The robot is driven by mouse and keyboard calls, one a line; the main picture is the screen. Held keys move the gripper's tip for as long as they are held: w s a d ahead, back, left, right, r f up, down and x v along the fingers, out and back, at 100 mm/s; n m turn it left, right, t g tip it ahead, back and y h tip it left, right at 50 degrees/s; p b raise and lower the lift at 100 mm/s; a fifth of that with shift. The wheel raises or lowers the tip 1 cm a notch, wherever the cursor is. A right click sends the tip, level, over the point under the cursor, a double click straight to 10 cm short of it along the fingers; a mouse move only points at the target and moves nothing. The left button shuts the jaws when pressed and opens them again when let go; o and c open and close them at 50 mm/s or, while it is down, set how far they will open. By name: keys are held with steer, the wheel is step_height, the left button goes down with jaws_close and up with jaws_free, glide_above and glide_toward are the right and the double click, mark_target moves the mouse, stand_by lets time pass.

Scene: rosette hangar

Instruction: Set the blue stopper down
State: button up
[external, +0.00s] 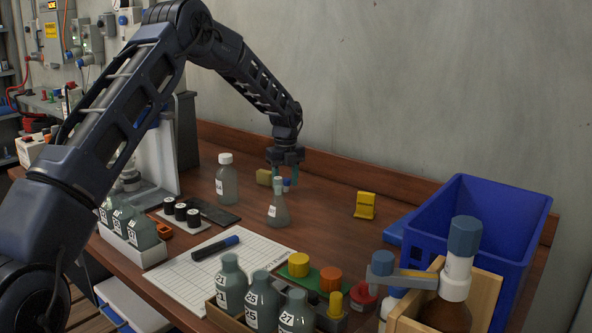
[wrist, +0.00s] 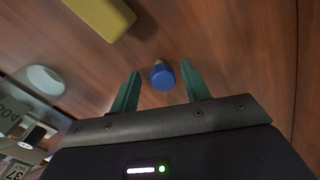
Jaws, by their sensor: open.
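The blue stopper (external: 287,183) is on the wooden table, behind the small conical flask (external: 278,211) with a pale top. In the wrist view the stopper (wrist: 163,77) has a wide blue head and a narrower pale end, and appears to lie on its side. My gripper (external: 286,174) is low over the table at the stopper. Its green fingers (wrist: 160,72) are open, one on each side of the stopper, with gaps visible on both sides. The flask hides part of the table in front of the stopper in the external view.
A yellow block (wrist: 103,14) lies close by. A white-capped bottle (external: 227,182) stands left of the flask, and a yellow stand (external: 365,205) to the right. A blue crate (external: 480,205) and several labelled bottles (external: 262,298) crowd the front right. A marker (external: 215,248) lies on a paper sheet.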

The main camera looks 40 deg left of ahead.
mark_target(286, 179)
step_height(286, 179, up, 12)
steer(key=s+d+r+n+t, duration=0.1)
steer(key=s+d+r+n, duration=0.1)
steer(key=s+d+r, duration=0.45)
steer(key=s+d+r+n, duration=0.2)
steer(key=s+r+n, duration=0.1)
steer(key=r, duration=0.6)
steer(key=s+d+r+n+t, duration=0.1)
steer(key=s+d+r+n, duration=0.3)
steer(key=s, duration=0.4)
steer(key=s+d+r+n, duration=0.2)
steer(key=s+d+r, duration=0.3)
steer(key=s, duration=0.4)
steer(key=s+d+r+n+t, duration=0.1)
steer(key=s+d+r+n, duration=0.15)
steer(key=s, duration=0.65)
steer(key=s+d+r+n+t, duration=0.1)
steer(key=s+d+n, duration=0.15)
steer(key=s, duration=0.65)
steer(key=s+f+n, duration=0.3)
steer(key=s, duration=0.4)
steer(key=s+d+f+n, duration=0.1)
steer(key=s+f+n, duration=0.2)
steer(key=s, duration=0.5)
steer(key=shift+s+d+n+t, duration=0.15)
steer(key=shift+s+n+t, duration=0.15)
steer(key=shift+t, duration=0.1)
